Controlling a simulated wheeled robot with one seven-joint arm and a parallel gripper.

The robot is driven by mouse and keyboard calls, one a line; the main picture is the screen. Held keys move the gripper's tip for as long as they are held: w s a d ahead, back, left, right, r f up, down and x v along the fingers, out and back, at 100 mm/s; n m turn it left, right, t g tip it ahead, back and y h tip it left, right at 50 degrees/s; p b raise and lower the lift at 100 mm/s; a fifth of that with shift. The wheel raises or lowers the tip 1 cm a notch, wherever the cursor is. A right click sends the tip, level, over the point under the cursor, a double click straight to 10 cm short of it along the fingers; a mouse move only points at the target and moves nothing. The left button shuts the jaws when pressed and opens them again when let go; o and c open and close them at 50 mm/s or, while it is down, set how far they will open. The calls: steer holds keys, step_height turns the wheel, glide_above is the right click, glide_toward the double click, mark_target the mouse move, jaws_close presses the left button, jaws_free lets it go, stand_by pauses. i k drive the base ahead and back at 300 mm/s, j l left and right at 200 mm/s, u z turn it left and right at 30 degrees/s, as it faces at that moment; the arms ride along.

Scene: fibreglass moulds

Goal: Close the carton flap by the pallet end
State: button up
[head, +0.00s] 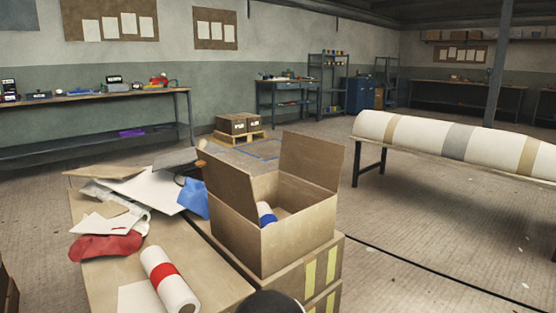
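An open brown carton (290,245) stands on large brown boxes (318,280) with yellow stripes. Its left flap (230,182) stands up and leans outward. Its other flap (311,160), at the back right, also stands up. A blue and white roll (267,214) shows inside the carton. A low wooden pallet (239,138) with small brown boxes (238,123) on it lies on the floor behind. My gripper is not in view.
Left of the carton, the box top (195,255) bears sheets, a red cloth (105,246) and a white roll with a red band (169,281). A long wrapped cylinder (460,140) rests on a stand at right. Floor between is clear. A dark rounded shape is at the bottom edge.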

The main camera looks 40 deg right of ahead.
mark_target(319, 162)
steer(key=l+u, duration=0.45)
steer(key=l, duration=0.15)
steer(key=l+u, duration=0.4)
steer(key=l, duration=0.6)
steer(key=k+l+u, duration=0.1)
steer(key=l, duration=0.3)
steer(key=k+l, duration=0.1)
steer(key=l, duration=0.35)
steer(key=k+l+u, duration=0.1)
steer(key=l, duration=0.3)
steer(key=k+l, duration=0.1)
steer(key=l, duration=0.3)
steer(key=k+l+u, duration=0.1)
steer(key=l, duration=0.3)
steer(key=k+l, duration=0.1)
steer(key=l, duration=0.3)
steer(key=k+l+u, duration=0.1)
steer(key=k+j+u, duration=0.1)
steer(key=j, duration=0.2)
